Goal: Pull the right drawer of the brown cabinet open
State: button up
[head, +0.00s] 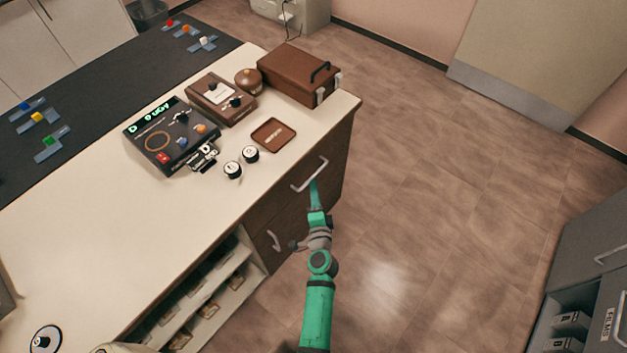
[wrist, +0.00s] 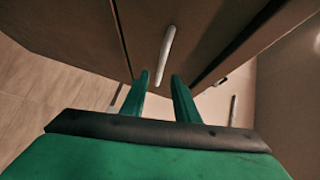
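The brown cabinet (head: 262,218) sits under the cream counter. Its right drawer (head: 336,150) has a dark brown front that looks flush with the cabinet. The drawer's pale bar handle (head: 310,174) also shows in the wrist view (wrist: 166,52). My gripper (head: 314,184) is right at the handle, on its outer side. In the wrist view its two green fingers (wrist: 160,78) are apart, and the near end of the handle lies between or just beyond their tips. I cannot tell whether they touch it. A second handle (head: 273,240) is on the front to the left.
The counter (head: 100,240) holds a black control box (head: 170,135), a brown box with a dark handle (head: 298,75), a small brown tray (head: 273,134) and white-topped knobs. Open shelves (head: 205,300) lie left of the cabinet. The floor (head: 430,200) to the right is clear up to a grey cabinet (head: 590,250).

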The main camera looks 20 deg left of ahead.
jog(key=x, duration=0.5)
jog(key=shift+w+a, duration=0.15)
jog(key=shift+w, duration=0.1)
jog(key=shift+s, duration=0.15)
grip_shut()
